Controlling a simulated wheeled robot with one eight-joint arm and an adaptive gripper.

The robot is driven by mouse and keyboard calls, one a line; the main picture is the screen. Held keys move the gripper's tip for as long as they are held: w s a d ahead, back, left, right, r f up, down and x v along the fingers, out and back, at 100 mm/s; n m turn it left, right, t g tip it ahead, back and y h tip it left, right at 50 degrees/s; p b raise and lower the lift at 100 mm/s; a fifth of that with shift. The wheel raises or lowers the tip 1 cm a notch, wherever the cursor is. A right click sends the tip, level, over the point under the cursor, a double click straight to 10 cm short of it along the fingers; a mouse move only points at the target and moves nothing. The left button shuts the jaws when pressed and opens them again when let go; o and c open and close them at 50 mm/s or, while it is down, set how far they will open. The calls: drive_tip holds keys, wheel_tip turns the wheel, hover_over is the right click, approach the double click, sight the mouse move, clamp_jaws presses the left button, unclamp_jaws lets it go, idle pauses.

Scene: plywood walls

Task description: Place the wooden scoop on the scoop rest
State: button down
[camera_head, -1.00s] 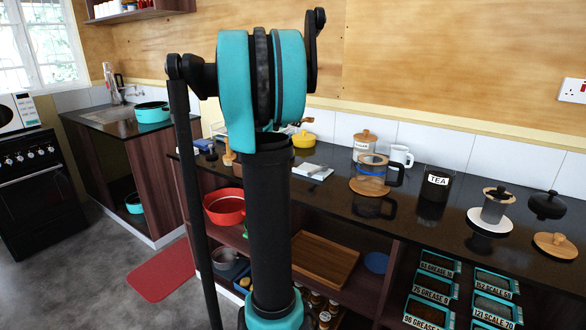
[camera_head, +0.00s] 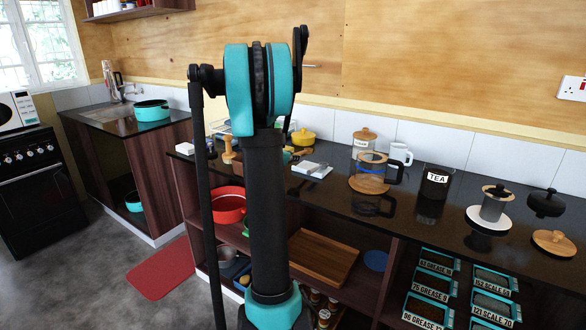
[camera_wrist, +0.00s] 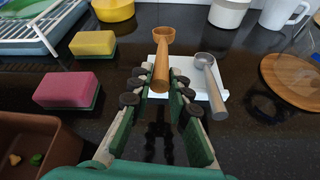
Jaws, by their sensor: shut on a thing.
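In the wrist view, the wooden scoop (camera_wrist: 162,62) is between the fingers of my gripper (camera_wrist: 160,84). The gripper is shut on its handle, with the bowl pointing away from me. The white scoop rest (camera_wrist: 222,92) is just beyond and to the right of the fingertips. A grey metal scoop (camera_wrist: 211,84) lies on its right part. The wooden scoop overlaps the rest's left part in this view; I cannot tell whether they touch. In the head view, the scoop rest (camera_head: 307,172) is on the dark counter, and my arm hides most of the gripper.
A yellow sponge (camera_wrist: 93,43), a pink sponge (camera_wrist: 66,88) and a brown container (camera_wrist: 38,135) are to the left. A dish rack (camera_wrist: 40,32) stands at the back left. A round wooden board (camera_wrist: 292,80) is at the right.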

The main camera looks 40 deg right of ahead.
drive_tip(key=shift+f, duration=2.4)
drive_tip(key=c, duration=1.4)
unclamp_jaws()
drive_tip(key=shift+c, duration=0.2)
